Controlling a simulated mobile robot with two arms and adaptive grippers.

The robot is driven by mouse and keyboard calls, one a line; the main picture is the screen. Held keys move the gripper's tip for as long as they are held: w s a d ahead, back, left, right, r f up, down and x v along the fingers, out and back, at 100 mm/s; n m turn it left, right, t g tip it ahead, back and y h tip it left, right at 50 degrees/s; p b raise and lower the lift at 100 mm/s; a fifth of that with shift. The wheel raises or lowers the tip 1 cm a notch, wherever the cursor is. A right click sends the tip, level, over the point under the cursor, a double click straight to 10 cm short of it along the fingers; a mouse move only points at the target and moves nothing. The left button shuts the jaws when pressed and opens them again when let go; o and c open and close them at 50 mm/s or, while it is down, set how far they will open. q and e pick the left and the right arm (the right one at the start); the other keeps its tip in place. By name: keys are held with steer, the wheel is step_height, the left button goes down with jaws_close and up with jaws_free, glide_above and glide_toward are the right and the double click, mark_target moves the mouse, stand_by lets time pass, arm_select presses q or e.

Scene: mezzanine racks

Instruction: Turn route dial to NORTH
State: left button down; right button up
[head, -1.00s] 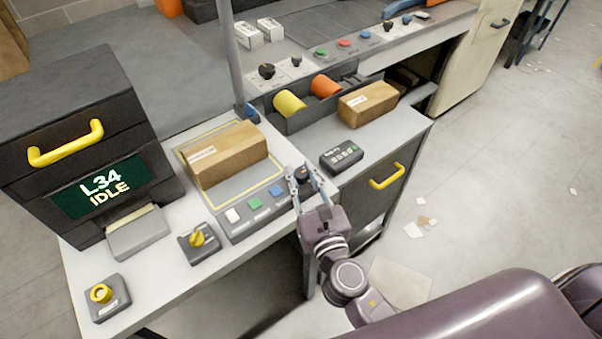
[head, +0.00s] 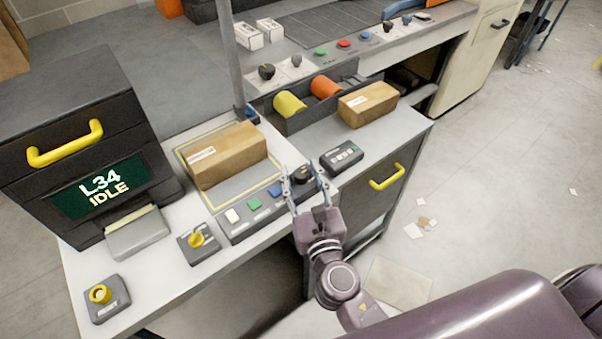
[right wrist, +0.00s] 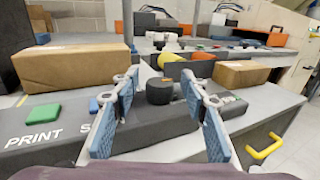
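A black round dial (head: 303,174) stands at the right end of the grey control panel (head: 239,229), past its white, green and blue buttons. I take it as the route dial; its marks and setting are too small to read. My right gripper (head: 304,179) is open, its two blue-padded fingers on either side of the dial in the head view. In the right wrist view the dial (right wrist: 159,91) shows between the open fingers (right wrist: 160,105), with a gap at each side. I cannot tell whether the fingertips touch it. My left gripper is out of view.
A cardboard box (head: 228,155) lies on the scale plate behind the panel. A yellow-knobbed switch box (head: 199,243) stands left of the panel. The screen (head: 100,188) reads "L34 IDLE".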

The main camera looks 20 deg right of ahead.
steer(key=shift+s, duration=0.15)
steer(key=s, duration=1.1)
steer(key=shift+s+a, duration=0.35)
steer(key=shift+a, duration=0.05)
